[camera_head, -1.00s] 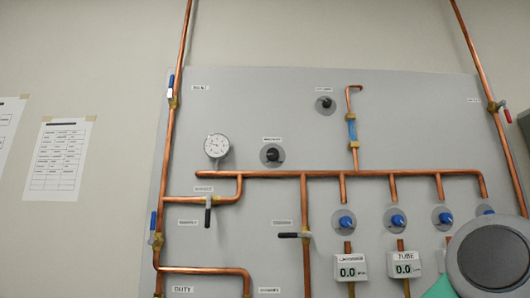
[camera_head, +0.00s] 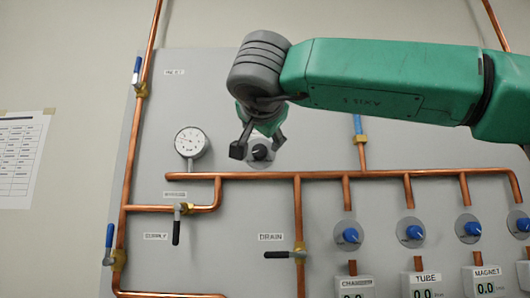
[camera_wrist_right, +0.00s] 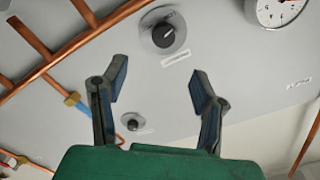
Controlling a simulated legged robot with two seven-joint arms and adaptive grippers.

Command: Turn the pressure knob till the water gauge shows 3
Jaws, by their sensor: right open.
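The water gauge (camera_head: 191,142) is a round white dial left of centre on the grey panel; its number is too small to read. A black knob on a round grey plate (camera_head: 260,153) sits to its right, probably the pressure knob, though its label is unreadable. In the wrist view the same knob (camera_wrist_right: 163,36) shows beyond the fingertips, with part of the gauge (camera_wrist_right: 278,8) at the top right. My right gripper (camera_head: 258,146) is open in front of the knob, its fingers apart and empty (camera_wrist_right: 158,86). My left gripper is out of view.
Copper pipes (camera_head: 330,176) run below the knob and gauge. Blue knobs (camera_head: 348,235) and digital readouts (camera_head: 428,292) line the lower right. A black-handled valve (camera_head: 177,225) is below the gauge. Another small knob (camera_wrist_right: 132,122) shows beside my right gripper in the wrist view.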

